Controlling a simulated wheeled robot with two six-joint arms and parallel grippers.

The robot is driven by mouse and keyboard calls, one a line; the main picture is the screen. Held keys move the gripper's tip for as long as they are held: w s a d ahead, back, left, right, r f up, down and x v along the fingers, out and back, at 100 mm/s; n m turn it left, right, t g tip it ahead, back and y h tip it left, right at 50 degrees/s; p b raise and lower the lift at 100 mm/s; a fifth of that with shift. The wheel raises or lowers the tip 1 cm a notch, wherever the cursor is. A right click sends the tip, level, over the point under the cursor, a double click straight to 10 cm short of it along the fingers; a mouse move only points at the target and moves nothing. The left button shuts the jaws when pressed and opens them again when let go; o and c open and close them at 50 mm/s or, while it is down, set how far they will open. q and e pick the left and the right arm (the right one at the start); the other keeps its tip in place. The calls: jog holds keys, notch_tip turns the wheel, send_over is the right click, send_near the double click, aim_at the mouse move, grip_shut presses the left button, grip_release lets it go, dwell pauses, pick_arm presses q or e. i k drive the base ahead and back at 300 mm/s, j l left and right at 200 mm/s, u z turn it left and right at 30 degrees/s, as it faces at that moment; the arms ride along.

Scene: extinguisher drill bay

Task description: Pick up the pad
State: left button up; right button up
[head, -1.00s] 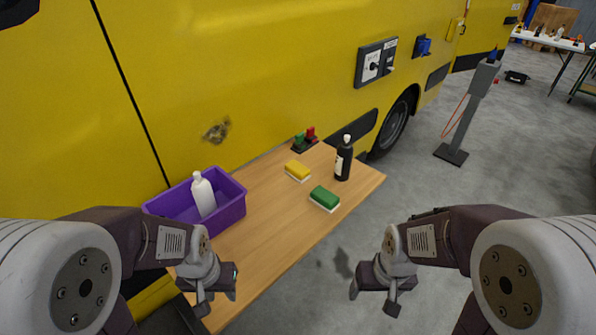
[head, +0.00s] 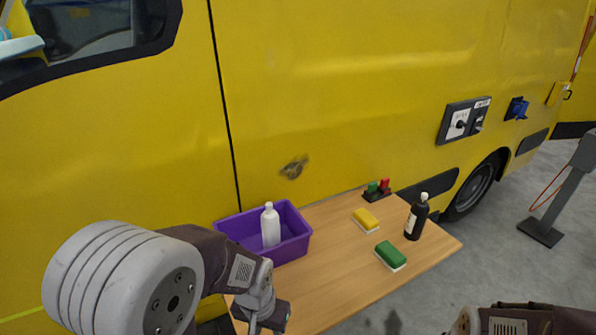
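Two sponge-like pads lie flat on the wooden table. The yellow pad (head: 366,219) with a pale underside is farther back, near the van. The green pad (head: 391,255) with a white underside is nearer, towards the table's right end. My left gripper (head: 265,325) is at the bottom edge of the head view, over the near left part of the table, well left of both pads. Its fingers look apart with nothing between them, but their tips are partly cut off. Only a part of my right arm shows at the bottom right; its gripper is out of view.
On the wooden table (head: 330,290), a purple bin (head: 240,229) holds a white bottle (head: 270,226). A dark bottle (head: 416,218) stands right of the pads. A small stand with green and red pieces (head: 377,190) is behind. The yellow van (head: 330,100) closes off the back.

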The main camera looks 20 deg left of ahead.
aim_at(368, 224)
jog(key=i+l+u, duration=0.25)
jog(key=u, duration=0.2)
jog(key=i+l+u, duration=0.2)
jog(key=l+u, duration=0.2)
jog(key=i+l+u, duration=0.15)
jog(key=l+u, duration=1.55)
jog(key=l, duration=0.2)
